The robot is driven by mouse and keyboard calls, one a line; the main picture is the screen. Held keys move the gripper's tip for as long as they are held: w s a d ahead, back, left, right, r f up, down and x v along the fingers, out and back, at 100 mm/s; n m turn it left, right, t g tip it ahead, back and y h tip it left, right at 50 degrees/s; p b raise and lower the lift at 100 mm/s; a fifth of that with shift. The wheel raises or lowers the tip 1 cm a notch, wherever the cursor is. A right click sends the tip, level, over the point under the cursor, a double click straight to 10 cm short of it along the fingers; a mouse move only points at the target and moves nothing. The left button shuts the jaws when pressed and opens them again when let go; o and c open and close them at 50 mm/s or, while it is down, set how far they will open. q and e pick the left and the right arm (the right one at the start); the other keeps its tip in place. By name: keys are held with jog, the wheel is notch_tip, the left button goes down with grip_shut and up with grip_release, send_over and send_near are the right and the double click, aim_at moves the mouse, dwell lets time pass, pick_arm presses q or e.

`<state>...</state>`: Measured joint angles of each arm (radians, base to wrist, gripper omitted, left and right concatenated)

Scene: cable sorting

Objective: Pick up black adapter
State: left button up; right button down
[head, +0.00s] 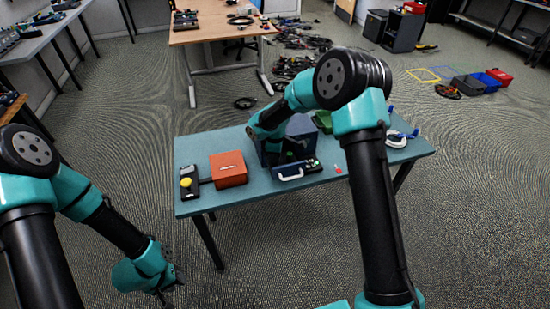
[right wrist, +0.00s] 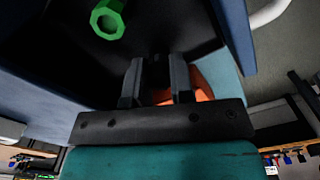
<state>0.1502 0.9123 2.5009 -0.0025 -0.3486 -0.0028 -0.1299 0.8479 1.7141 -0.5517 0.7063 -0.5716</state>
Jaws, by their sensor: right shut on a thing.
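My right gripper (right wrist: 159,68) is shut on a small dark piece between its fingers in the right wrist view. I take it to be the black adapter, though its outline merges with the black surface behind it. In the head view my right arm reaches over the table, and the gripper tips are hidden by the arm and a dark blue bin (head: 301,126). My left gripper (head: 166,286) hangs low in front of the table at the left, away from everything. It is too small and dark to tell whether it is open.
The blue table (head: 250,199) holds a black box with a yellow button (head: 187,183), an orange box (head: 228,169), a blue case with a white handle (head: 295,171), a green bin (head: 324,121) and a blue-and-white item (head: 398,139). A green knob (right wrist: 107,20) shows near the right gripper.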

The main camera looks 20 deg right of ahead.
notch_tip(320, 180, up, 9)
jog(key=shift+r, duration=0.1)
dwell(0.9)
jog(key=s+m, duration=0.2)
jog(key=m, duration=0.3)
jog(key=s+d+r+m, duration=0.1)
jog(key=s+m, duration=0.1)
jog(key=m, duration=0.4)
jog(key=s+d+m, duration=0.1)
jog(key=s+m, duration=0.2)
jog(key=m, duration=0.2)
jog(key=shift+s+r+m, duration=0.1)
jog(key=shift+r+m, duration=0.1)
jog(key=shift+m, duration=0.1)
jog(key=shift+a, duration=0.1)
